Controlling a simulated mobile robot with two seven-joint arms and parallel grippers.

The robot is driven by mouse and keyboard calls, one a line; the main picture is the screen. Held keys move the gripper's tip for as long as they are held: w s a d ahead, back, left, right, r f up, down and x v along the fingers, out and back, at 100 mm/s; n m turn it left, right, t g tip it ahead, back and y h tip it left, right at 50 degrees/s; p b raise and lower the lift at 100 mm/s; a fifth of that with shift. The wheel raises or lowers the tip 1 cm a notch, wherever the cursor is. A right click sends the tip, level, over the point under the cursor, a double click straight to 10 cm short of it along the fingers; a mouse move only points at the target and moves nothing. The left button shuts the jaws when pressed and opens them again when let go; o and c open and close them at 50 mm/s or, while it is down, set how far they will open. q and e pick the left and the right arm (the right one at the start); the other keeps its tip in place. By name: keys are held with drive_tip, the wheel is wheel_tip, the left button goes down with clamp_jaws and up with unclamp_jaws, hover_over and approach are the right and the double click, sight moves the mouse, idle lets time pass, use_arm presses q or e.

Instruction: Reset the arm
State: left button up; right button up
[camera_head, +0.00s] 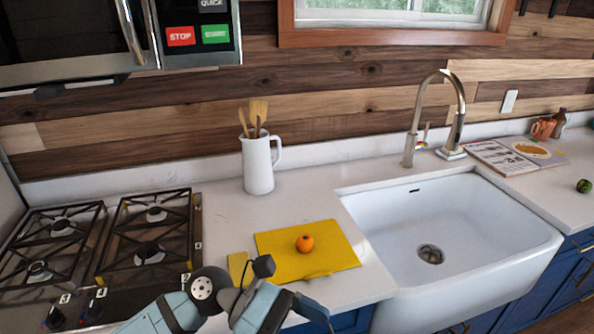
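My folded arm (258,302), with light blue links and dark joints, shows at the bottom edge, left of centre. It is in front of the counter edge, below the yellow cutting board (330,249). Its dark end parts are bunched together, and I cannot make out two separate fingertips or anything held. I take it for my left arm, as it comes in from the lower left. No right gripper shows in the head view.
An orange fruit (304,243) lies on the board. A gas stove (105,250) is at left, a white pitcher of wooden utensils (258,165) behind, a white sink (460,240) at right. A book (515,157) and a green round fruit (584,186) are at far right.

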use_arm(q)
drive_tip(key=w+a+r+n+t+h+p, duration=0.15)
drive_tip(key=n+t+h, duration=0.35)
drive_tip(key=n, duration=0.5)
drive_tip(key=w+a+r+n+t+h+p, duration=0.1)
drive_tip(key=w+n+t+h, duration=0.15)
drive_tip(key=n+t, duration=0.6)
drive_tip(key=w+a+f+n+t+y, duration=0.2)
drive_tip(key=a+n+t+y, duration=0.15)
drive_tip(key=n, duration=0.45)
drive_tip(key=w+a+f+n+t+y, duration=0.1)
drive_tip(key=a+f+n+t+y, duration=0.25)
drive_tip(key=n, duration=0.55)
drive_tip(key=s+a+f+n+g+y+p, duration=0.1)
drive_tip(key=s+a+f+n+y, duration=0.4)
drive_tip(key=f+n, duration=0.5)
drive_tip(key=s+a+f+n+g+y+p, duration=0.2)
drive_tip(key=s+a+f+n+y, duration=0.4)
drive_tip(key=f+n, duration=0.4)
drive_tip(key=shift+s+f+y, duration=0.45)
drive_tip(key=shift+s+y, duration=0.1)
drive_tip(key=shift+y, duration=0.1)
drive_tip(key=shift+a, duration=0.1)
